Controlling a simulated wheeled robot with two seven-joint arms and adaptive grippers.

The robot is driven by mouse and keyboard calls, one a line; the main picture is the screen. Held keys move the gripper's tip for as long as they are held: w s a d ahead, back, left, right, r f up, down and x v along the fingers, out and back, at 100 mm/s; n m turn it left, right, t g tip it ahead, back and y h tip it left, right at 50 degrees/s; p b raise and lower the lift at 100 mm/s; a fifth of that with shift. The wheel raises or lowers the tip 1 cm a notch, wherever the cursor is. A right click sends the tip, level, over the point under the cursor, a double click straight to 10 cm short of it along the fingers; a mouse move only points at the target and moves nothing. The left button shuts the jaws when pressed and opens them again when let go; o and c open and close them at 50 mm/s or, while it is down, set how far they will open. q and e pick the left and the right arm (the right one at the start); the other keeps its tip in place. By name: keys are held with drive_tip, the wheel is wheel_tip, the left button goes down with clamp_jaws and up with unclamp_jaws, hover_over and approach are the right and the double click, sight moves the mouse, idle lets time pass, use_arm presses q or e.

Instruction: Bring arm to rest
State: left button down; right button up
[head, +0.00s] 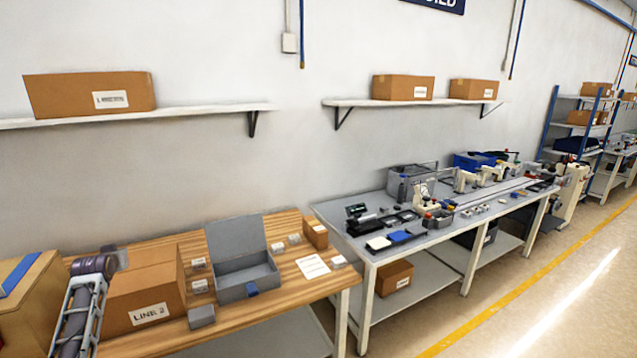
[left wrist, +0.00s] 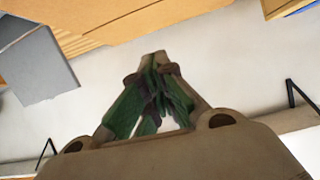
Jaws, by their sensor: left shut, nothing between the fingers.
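My left gripper (left wrist: 157,60) shows in the left wrist view, with its dark green fingers drawn together and nothing held between them. Around it I see pale wall, apart from any object. In the head view, a grey and purple jointed part at the lower left looks like my left arm, in front of the cardboard boxes; its fingers cannot be made out there. My right gripper is in neither view.
The wooden table (head: 290,277) holds a LINE 2 carton (head: 150,312), an open grey box (head: 247,282) and small white-labelled boxes. A grey bench (head: 360,243) with parts stands to its right. Wall shelves (head: 190,111) carry cartons. The floor at right is clear.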

use_arm(q)
drive_tip(key=s+d+f+m+g+h, duration=0.1)
drive_tip(key=s+d+f+m, duration=0.1)
drive_tip(key=s+d+f, duration=0.6)
drive_tip(key=s+d+f+m+g+h, duration=0.1)
drive_tip(key=s+d+f+m+h, duration=0.15)
drive_tip(key=d, duration=0.85)
drive_tip(key=s+d+f+m+g+h, duration=0.15)
drive_tip(key=s+d+f, duration=0.35)
drive_tip(key=d, duration=0.5)
drive_tip(key=s+d+f+m+g+h, duration=0.15)
drive_tip(key=s+d+g, duration=0.25)
drive_tip(key=s+d, duration=1.65)
drive_tip(key=s+a+f+g, duration=0.1)
drive_tip(key=s+f, duration=0.1)
drive_tip(key=f, duration=1.4)
drive_tip(key=s+a+f, duration=0.1)
drive_tip(key=s+f, duration=0.1)
drive_tip(key=f, duration=1.5)
drive_tip(key=s+a+f, duration=0.2)
drive_tip(key=s+f, duration=0.8)
drive_tip(key=s, duration=0.1)
drive_tip(key=s+a+f+g+b, duration=0.1)
drive_tip(key=s+f, duration=0.9)
drive_tip(key=s, duration=0.1)
drive_tip(key=shift+s+a+f, duration=0.35)
